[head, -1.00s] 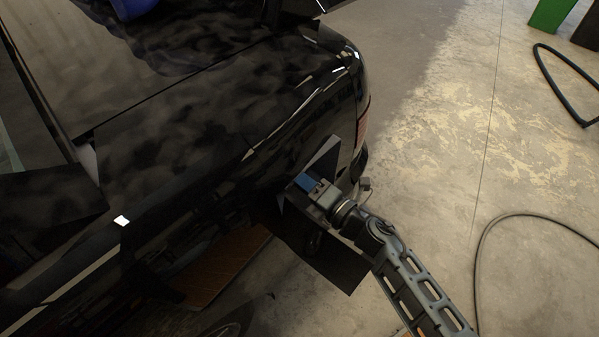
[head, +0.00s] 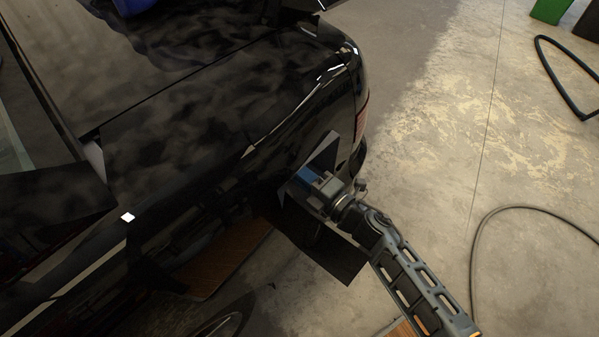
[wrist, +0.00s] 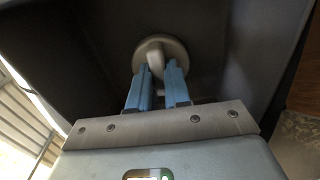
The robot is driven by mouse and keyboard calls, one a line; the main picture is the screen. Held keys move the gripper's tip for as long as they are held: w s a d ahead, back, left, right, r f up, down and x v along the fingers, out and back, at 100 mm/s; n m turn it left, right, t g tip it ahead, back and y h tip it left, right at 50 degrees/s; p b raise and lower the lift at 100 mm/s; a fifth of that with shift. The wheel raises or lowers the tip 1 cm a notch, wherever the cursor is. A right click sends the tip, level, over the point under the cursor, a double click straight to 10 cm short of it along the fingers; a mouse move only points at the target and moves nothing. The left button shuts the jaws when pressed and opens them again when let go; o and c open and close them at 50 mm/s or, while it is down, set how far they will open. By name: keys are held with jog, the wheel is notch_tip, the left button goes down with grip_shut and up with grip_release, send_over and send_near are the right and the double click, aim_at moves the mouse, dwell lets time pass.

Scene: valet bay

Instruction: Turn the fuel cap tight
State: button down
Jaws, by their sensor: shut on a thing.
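The fuel cap (wrist: 178,48) shows in the wrist view as a round grey disc with a raised grip bar, set in the dark filler recess. My gripper (wrist: 158,74) has its two blue fingers on either side of the cap's grip bar and is shut on it. In the head view my gripper (head: 308,178) reaches into the filler opening on the side of the black car (head: 200,150). The cap is hidden there by the gripper and the recess. The open fuel flap (head: 340,258) hangs as a dark panel below and beside the wrist.
A dark hose (head: 478,250) lies curved on the concrete floor at the right, with a black loop (head: 548,75) farther back. A green block (head: 550,10) stands at the top right. The floor right of the car is mostly clear.

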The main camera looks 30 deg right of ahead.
jog(key=c, duration=1.1)
grip_release()
jog(key=shift+s, duration=0.1)
jog(key=b+v, duration=0.1)
jog(key=v, duration=0.6)
jog(key=shift+s+d, duration=0.15)
jog(key=shift+s, duration=0.15)
